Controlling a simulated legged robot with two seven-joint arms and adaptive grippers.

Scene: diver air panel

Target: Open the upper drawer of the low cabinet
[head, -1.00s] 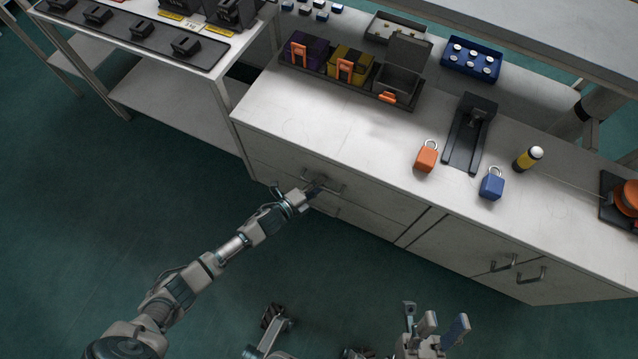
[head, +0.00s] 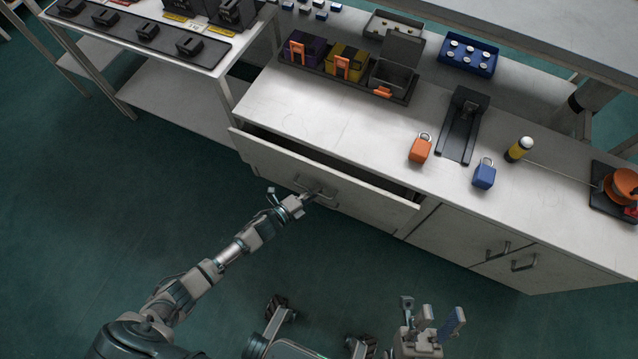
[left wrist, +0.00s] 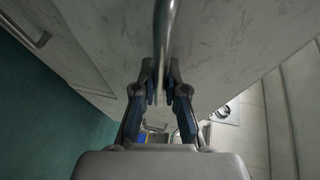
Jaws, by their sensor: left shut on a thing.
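The low cabinet (head: 460,237) has its upper drawer (head: 345,190) pulled partly out in the head view. A dark gap shows between the drawer front and the worktop. My left gripper (head: 309,197) is shut on the drawer's bar handle (head: 325,195). In the left wrist view the handle (left wrist: 163,45) runs between the fingers of my left gripper (left wrist: 160,90). My right gripper (head: 433,325) is at the bottom of the head view, apart from the cabinet, with its fingers spread and nothing between them.
On the worktop stand an orange padlock (head: 420,149), a blue padlock (head: 484,174), a yellow-black cylinder (head: 519,149), a dark stand (head: 463,130) and an orange reel (head: 622,184). A shelf table (head: 180,115) stands at left. The green floor before the drawer is clear.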

